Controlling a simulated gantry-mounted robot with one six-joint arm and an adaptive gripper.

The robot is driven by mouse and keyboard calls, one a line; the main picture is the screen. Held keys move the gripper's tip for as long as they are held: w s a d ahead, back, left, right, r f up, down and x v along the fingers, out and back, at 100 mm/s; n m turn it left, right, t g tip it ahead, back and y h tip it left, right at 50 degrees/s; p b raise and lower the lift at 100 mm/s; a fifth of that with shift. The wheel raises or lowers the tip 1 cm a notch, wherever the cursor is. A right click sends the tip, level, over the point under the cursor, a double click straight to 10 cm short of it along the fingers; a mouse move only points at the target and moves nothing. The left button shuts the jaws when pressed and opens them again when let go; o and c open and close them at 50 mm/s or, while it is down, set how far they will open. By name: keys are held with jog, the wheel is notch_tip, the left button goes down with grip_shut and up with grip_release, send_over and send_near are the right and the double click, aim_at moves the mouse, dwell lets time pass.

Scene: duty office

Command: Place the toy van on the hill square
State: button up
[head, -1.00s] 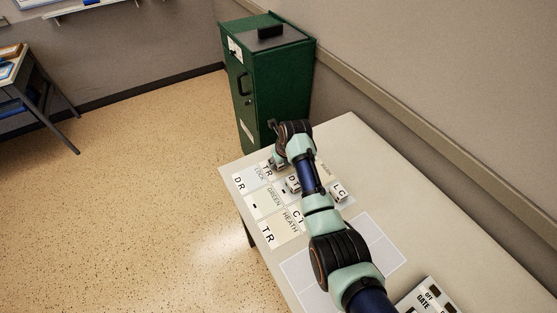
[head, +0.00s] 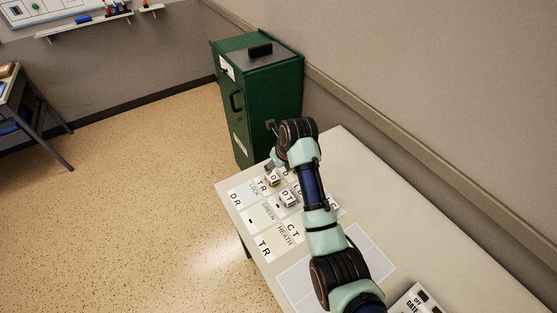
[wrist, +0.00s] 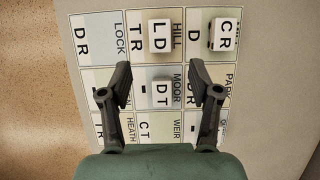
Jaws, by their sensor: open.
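My open gripper (wrist: 160,76) hangs over the board, its two fingers apart on either side of the middle column. A small white block marked DT (wrist: 161,92) is between the fingers in the picture, on the MOOR square, and no grip shows. A white block marked LD (wrist: 159,36) stands on the HILL square (wrist: 178,50), and one marked CR (wrist: 224,34) on the square to its right. I cannot tell from these views which is the toy van. In the head view the DT block (head: 287,200) shows beside my arm, which hides part of the board.
The lettered board lies on a pale table (head: 400,220) along the wall. A blank white gridded sheet (head: 297,283) and a GATE panel (head: 415,303) lie nearer. A green cabinet (head: 258,100) stands beyond the table's far end.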

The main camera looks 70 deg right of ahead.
jog(key=shift+s+a+r, duration=0.1)
jog(key=shift+s+r, duration=0.05)
jog(key=shift+r, duration=0.15)
jog(key=w+a+r+n+t, duration=0.1)
jog(key=w+a+n, duration=0.3)
jog(key=a+n, duration=0.35)
jog(key=w+a+r+n+t, duration=0.1)
jog(key=w+a+n+t, duration=0.15)
jog(key=a+n, duration=0.55)
jog(key=w+a+r+n+t, duration=0.15)
jog(key=w+a+n, duration=0.35)
jog(key=a, duration=0.5)
jog(key=s+a+r+n+t+y, duration=0.1)
jog(key=s+a+r+n, duration=0.1)
jog(key=a+n, duration=0.5)
jog(key=s+a+r+n+t, duration=0.1)
jog(key=s+a+r+n, duration=0.2)
jog(key=a+n, duration=0.5)
jog(key=s+a+r+n+t+y, duration=0.1)
jog(key=s+a+r+n+t, duration=0.1)
jog(key=a+n, duration=0.5)
jog(key=shift+s+a+r+y, duration=0.15)
jog(key=shift+s+r+y, duration=0.15)
jog(key=shift+s+r, duration=0.25)
jog(key=shift+r, duration=0.1)
